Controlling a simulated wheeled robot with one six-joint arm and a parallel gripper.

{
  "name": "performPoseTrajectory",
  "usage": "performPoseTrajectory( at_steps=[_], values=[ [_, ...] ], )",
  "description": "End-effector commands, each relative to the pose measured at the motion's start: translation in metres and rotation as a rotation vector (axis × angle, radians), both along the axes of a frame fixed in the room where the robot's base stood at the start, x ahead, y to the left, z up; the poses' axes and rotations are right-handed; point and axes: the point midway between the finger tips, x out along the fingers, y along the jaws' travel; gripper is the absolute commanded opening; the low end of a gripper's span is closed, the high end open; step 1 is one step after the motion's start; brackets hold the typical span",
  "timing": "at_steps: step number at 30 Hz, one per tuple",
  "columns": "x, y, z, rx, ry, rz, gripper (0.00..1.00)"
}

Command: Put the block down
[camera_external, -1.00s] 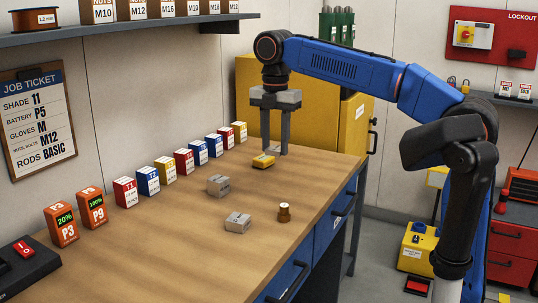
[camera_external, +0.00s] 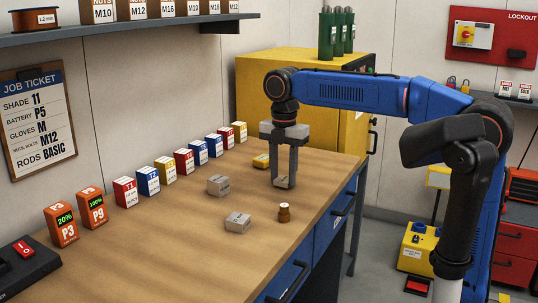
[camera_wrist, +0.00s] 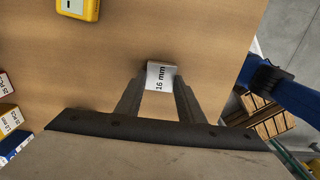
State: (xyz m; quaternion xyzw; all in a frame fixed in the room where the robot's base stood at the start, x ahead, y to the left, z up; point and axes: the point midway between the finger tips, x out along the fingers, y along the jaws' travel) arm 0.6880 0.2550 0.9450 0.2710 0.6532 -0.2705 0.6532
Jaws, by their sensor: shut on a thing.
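My gripper (camera_external: 284,180) is shut on a small grey block (camera_external: 283,183) low over the wooden bench (camera_external: 150,250), near its right edge. In the wrist view the block (camera_wrist: 161,75) shows a pale face reading "16 mm" between the fingertips (camera_wrist: 160,84). The block is at or very near the bench top; I cannot tell whether it touches. Two other grey blocks lie on the bench, one left of my gripper (camera_external: 218,185) and one nearer the camera (camera_external: 238,222).
A yellow device (camera_external: 262,161) lies just behind my gripper, and a small brass-brown cylinder (camera_external: 284,212) stands in front of it. A row of coloured boxes (camera_external: 184,162) lines the wall side. Bare wood surrounds the held block.

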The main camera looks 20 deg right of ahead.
Motion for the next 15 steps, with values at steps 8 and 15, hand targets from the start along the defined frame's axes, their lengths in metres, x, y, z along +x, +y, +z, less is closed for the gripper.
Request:
performPoseTrajectory(
  at_steps=[8, 15],
  values=[
    [-0.0001, -0.0001, -0.0062, 0.001, -0.001, 0.0, 0.11],
    [0.0, 0.0, -0.0091, 0.001, -0.001, 0.0, 0.49]
  ],
)
